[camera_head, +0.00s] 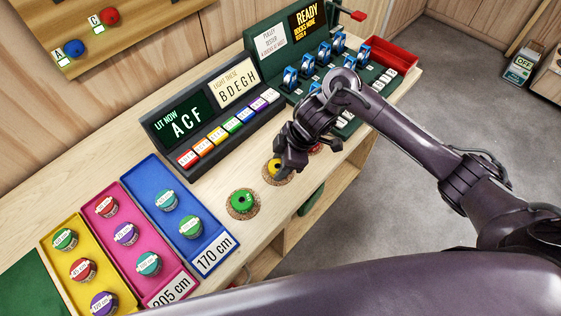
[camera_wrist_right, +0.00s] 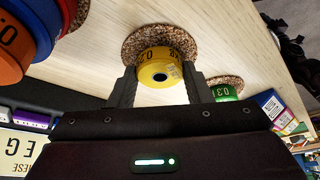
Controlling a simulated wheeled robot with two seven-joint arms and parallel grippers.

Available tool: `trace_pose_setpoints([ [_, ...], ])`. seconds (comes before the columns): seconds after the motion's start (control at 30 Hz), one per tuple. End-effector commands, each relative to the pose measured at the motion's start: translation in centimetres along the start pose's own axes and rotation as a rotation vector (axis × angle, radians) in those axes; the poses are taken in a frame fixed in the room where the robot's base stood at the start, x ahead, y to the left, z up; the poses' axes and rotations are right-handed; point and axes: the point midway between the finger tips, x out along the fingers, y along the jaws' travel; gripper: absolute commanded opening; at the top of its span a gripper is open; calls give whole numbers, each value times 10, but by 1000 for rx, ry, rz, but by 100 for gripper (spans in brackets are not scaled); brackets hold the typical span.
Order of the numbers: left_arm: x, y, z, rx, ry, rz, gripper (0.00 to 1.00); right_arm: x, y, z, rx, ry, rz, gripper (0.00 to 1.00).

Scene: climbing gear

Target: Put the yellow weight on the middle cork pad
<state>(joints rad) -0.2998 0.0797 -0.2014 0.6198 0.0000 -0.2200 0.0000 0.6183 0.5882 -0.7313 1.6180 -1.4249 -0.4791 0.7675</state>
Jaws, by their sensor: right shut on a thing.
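The yellow weight (camera_head: 271,167) is under my right gripper (camera_head: 284,160) in the head view, at the middle cork pad. In the right wrist view the yellow weight (camera_wrist_right: 160,70) sits between the two fingertips (camera_wrist_right: 160,86), and the gripper is shut on it. The middle cork pad (camera_wrist_right: 130,44) shows behind and around the weight. Whether the weight rests on the pad or hangs just above it, I cannot tell. My left gripper is not in view.
A green weight (camera_head: 241,201) stands on the near cork pad (camera_head: 233,213). A red weight (camera_head: 315,149) is beyond my gripper, partly hidden. The dark sign console (camera_head: 160,130) stands behind the pads. Blue, pink and yellow trays (camera_head: 209,252) with weights lie at left.

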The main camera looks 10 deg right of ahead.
Motion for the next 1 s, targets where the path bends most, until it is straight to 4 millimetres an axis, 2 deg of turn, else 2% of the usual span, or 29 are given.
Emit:
trace_pose_setpoints([
  [0.13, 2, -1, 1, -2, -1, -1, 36, 3, 0, 2, 0, 0, 0, 15],
  [0.17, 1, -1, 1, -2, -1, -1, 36, 3, 0, 2, 0, -1, -1, 49],
  [0.3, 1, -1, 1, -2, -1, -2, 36, 3, 0, 2, 0, -1, -1, 66],
  [0.67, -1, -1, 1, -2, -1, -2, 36, -3, 1, -1, -1, 0, 2, 66],
  [0.77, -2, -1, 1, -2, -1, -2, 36, -16, 2, 0, -2, 0, 4, 66],
  [1.0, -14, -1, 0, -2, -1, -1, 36, -70, 2, 0, -4, -4, 7, 66],
])
